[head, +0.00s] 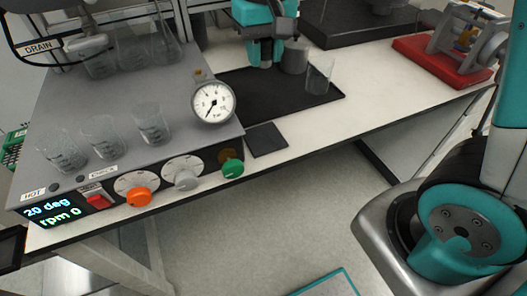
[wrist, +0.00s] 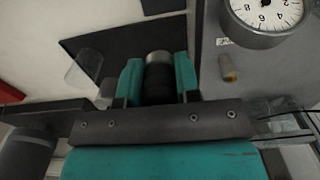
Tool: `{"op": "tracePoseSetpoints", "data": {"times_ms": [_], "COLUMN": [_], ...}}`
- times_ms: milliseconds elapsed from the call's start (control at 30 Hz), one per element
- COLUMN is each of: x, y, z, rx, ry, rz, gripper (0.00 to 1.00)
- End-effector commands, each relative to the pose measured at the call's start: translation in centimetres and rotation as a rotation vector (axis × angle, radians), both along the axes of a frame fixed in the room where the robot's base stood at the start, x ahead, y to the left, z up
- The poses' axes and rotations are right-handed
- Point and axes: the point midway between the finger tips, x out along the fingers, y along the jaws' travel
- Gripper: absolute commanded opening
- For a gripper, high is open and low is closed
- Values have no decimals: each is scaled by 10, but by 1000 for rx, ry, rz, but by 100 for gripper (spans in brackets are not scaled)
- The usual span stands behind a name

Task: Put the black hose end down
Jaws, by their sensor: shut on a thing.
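My gripper (head: 264,52) is over the dark mat (head: 318,98) behind the small black square. In the wrist view its two teal fingers (wrist: 158,75) are shut on the black hose end (wrist: 159,82), a black cylinder with a pale metal tip pointing away from the gripper. The hose end does not show clearly in the head view. I cannot tell whether its tip touches the mat.
A glass beaker (head: 319,73) and a grey cylinder (head: 294,56) stand close right of my gripper. A pressure gauge (head: 213,102) and several glass beakers are on the grey control unit (head: 110,165) at left. A small black square (head: 266,140) lies in front. A red-based device (head: 440,65) is far right.

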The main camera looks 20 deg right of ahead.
Motion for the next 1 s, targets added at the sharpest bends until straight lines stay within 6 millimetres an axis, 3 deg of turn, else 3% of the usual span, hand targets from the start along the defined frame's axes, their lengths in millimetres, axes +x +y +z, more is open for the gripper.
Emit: {"op": "tracePoseSetpoints", "data": {"times_ms": [167, 267, 600, 1000], "x": [-11, -12, -12, -12], "y": [5, 5, 4, 4], "z": [5, -15, -109, -162], "rx": [-1, -3, -3, -2], "ry": [4, 9, 9, 7], "rz": [-1, -2, -2, -2], "gripper": [0, 0, 0, 0]}}
